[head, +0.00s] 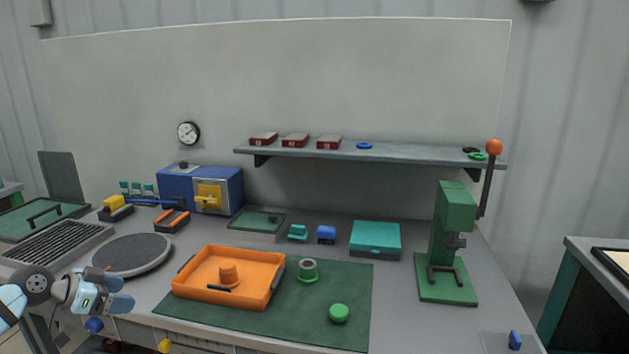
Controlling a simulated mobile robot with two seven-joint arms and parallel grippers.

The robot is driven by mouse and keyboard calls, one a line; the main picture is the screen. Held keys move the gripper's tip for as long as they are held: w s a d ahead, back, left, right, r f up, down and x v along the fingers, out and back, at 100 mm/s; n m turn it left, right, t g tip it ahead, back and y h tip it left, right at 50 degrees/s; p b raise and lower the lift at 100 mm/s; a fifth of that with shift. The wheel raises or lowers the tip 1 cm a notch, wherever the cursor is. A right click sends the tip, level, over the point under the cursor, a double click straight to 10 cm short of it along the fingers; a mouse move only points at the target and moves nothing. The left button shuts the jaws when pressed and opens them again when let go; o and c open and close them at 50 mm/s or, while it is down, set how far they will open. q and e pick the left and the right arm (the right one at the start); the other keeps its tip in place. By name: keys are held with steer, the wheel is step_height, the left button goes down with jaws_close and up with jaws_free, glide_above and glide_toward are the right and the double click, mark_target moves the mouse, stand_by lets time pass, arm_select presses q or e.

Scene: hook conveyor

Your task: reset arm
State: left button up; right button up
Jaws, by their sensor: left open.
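My left gripper (118,294) is in the lower left of the head view, at the bench's front edge. Its blue fingers point right and are apart, with nothing seen between them. It is left of the orange tray (190,262) and in front of the grey round plate (133,255), touching neither as far as I can tell. My right gripper does not show.
The orange tray with an orange part (228,274) sits on a green mat (255,322). A green ringed part (307,270) and a green round piece (339,313) are on the mat. A green press (447,240) stands at right. A shelf (400,154) hangs behind.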

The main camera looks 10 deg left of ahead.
arm_select(q)
steer(key=s+d+f+n, duration=0.1)
steer(key=s+d+f, duration=0.1)
steer(key=d+f, duration=0.35)
steer(key=s+d+f, duration=0.2)
steer(key=d+f, duration=0.1)
steer(key=f, duration=0.5)
steer(key=s+d+f+n+y, duration=0.2)
steer(key=s+d+f, duration=1.05)
steer(key=d, duration=0.25)
steer(key=s+d+n+t+y, duration=0.2)
steer(key=s+d, duration=0.6)
steer(key=s, duration=0.3)
step_height(320, 180, up, 14)
steer(key=a+p, duration=0.1)
steer(key=p, duration=1.6)
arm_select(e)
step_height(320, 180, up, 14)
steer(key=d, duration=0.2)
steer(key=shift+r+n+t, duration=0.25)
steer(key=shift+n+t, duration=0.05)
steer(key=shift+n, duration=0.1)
arm_select(q)
steer(key=shift+w+a, duration=0.1)
